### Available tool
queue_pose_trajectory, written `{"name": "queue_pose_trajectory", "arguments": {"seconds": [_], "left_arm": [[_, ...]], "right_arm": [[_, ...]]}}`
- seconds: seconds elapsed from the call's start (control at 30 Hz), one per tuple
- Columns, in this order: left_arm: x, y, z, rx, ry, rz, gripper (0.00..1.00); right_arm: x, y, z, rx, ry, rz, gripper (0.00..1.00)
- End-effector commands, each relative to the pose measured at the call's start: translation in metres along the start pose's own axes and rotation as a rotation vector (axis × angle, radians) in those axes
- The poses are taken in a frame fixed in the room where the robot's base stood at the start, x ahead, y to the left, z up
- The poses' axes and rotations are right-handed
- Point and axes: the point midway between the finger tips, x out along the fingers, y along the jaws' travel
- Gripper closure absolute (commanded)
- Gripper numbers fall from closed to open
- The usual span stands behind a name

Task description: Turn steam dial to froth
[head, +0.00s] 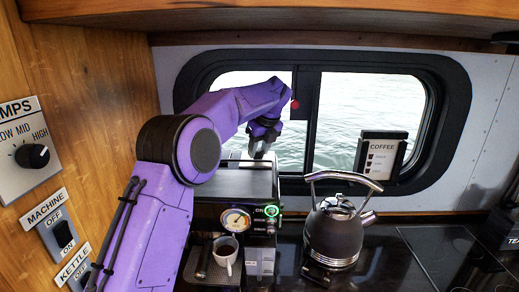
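The coffee machine (234,182) stands on the counter at the middle of the head view. Its front has a round gauge (237,219) and a green-lit ring with "ON" beside it. I cannot make out a dial marked for steam or froth; it may be hidden or too small to tell. My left gripper (258,150) points down just above the machine's top, towards its right back. Its fingers are small and dark, so I cannot tell whether they are open, or whether they touch the machine. My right gripper is not in view.
A cup of coffee (227,254) sits under the machine's front. A dark kettle (334,232) stands close to the right. The left wall has a LOW/MID/HIGH knob (32,156) and machine (58,232) and kettle switches. A coffee sign (380,157) is by the window.

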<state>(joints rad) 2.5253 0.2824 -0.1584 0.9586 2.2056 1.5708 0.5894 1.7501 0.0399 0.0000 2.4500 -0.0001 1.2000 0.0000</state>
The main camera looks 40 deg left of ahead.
Motion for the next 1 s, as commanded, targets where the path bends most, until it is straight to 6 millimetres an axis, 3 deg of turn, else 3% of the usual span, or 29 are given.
{"name": "queue_pose_trajectory", "arguments": {"seconds": [0.47,1.0], "left_arm": [[0.006,0.001,-0.002,0.08,0.006,-0.032,0.91],[0.005,0.003,-0.001,0.48,0.008,-0.198,0.91]], "right_arm": [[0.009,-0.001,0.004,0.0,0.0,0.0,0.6],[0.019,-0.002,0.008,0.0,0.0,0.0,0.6]]}}
